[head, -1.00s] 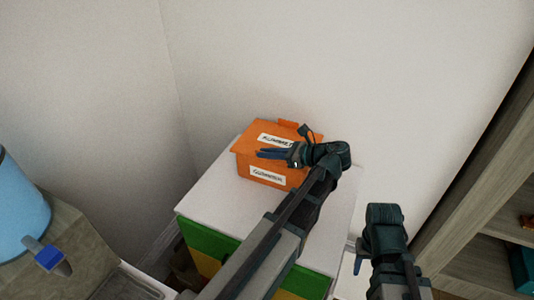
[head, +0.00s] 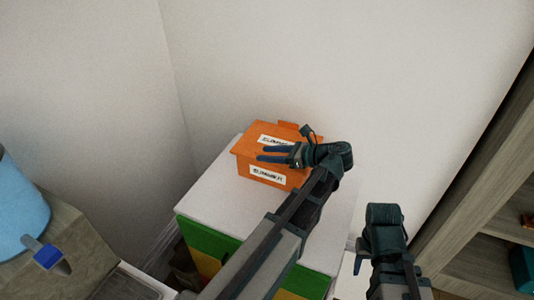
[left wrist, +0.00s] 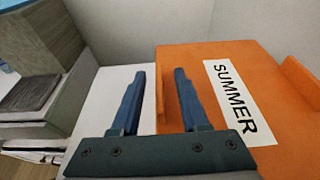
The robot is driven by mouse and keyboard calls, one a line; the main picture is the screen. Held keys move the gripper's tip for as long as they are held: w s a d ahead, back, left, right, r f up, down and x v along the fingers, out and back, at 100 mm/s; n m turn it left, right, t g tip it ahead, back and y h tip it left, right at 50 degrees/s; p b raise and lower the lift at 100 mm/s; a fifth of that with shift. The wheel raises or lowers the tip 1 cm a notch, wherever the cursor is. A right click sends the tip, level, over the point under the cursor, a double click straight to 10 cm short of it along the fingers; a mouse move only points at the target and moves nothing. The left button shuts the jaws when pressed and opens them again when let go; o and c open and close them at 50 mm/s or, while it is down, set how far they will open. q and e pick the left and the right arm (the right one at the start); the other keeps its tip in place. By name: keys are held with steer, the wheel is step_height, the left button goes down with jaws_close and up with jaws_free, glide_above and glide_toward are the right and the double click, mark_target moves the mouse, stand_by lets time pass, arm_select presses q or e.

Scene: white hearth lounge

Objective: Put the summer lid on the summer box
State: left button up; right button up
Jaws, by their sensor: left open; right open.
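The orange summer box (head: 270,180) stands on the white cabinet top, with a white label on its front. The orange summer lid (head: 255,144) lies on top of the box and looks about level; whether it is fully seated I cannot tell. The lid's SUMMER label shows clearly in the left wrist view (left wrist: 230,102). My left gripper (head: 259,154) is open and empty over the lid, hiding part of it. In the left wrist view its fingers (left wrist: 161,72) straddle the lid's left edge from above. My right gripper (head: 358,264) is open and empty, right of the cabinet.
The white cabinet top (head: 215,200) has free room left of and in front of the box. Walls stand close behind. A wooden shelf (head: 470,200) is at the right. A blue cylindrical object (head: 20,205) stands on a block at the left.

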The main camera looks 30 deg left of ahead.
arm_select(q)
steer(key=p+v, duration=0.3)
steer(key=v, duration=0.9)
steer(key=shift+w+d+r, duration=0.1)
steer(key=shift+r, duration=0.05)
steer(key=shift+d+p, duration=0.35)
steer(key=shift+d, duration=0.15)
